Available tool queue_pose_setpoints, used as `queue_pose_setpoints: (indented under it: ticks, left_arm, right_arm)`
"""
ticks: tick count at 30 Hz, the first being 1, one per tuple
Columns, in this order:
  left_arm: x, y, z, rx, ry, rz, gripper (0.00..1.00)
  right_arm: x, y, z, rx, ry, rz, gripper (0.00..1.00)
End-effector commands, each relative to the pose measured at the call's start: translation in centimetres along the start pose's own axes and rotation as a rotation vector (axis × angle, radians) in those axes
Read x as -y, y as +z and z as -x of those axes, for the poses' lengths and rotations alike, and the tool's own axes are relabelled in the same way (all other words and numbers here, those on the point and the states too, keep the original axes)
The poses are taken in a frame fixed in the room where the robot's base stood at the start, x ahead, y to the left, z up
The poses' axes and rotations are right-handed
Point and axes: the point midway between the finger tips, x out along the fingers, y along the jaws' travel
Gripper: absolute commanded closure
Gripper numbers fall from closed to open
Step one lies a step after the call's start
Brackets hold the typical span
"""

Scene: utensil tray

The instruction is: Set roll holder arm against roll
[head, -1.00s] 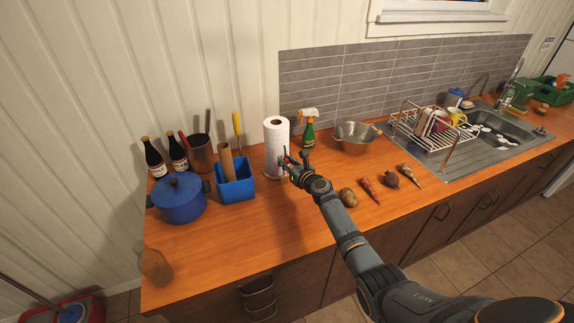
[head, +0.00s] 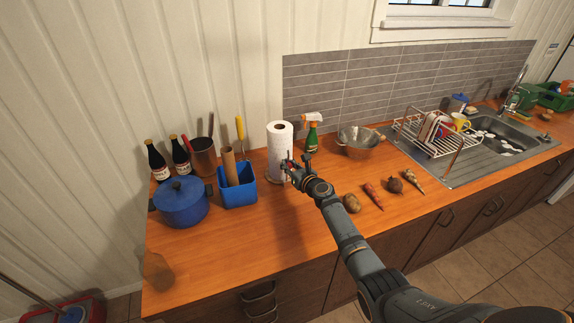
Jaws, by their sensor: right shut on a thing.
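A white paper towel roll (head: 279,145) stands upright on its holder on the wooden counter. The holder's round base (head: 271,178) shows at the roll's foot. My right gripper (head: 287,166) is at the lower right front side of the roll, shut on a thin part that I take to be the holder arm. The gripper hides most of that arm, so I cannot tell whether it touches the roll. My left gripper is not in view.
Left of the roll stand a blue bin (head: 238,191) holding a cardboard tube and a blue pot (head: 182,203). A spray bottle (head: 312,134) and a metal colander (head: 358,141) stand to the right.

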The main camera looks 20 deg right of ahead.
Motion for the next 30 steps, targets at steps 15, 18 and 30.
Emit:
queue_pose_setpoints:
  ticks: [15,18,30]
  left_arm:
    - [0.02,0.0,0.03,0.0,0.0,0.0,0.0]
    - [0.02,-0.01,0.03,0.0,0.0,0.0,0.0]
    - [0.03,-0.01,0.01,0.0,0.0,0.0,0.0]
  right_arm:
    - [0.2,0.08,0.05,0.001,-0.003,0.001,1.0]
    - [0.21,0.05,0.05,0.0,-0.003,0.001,1.0]
    - [0.08,-0.07,0.04,-0.001,-0.001,0.0,0.56]
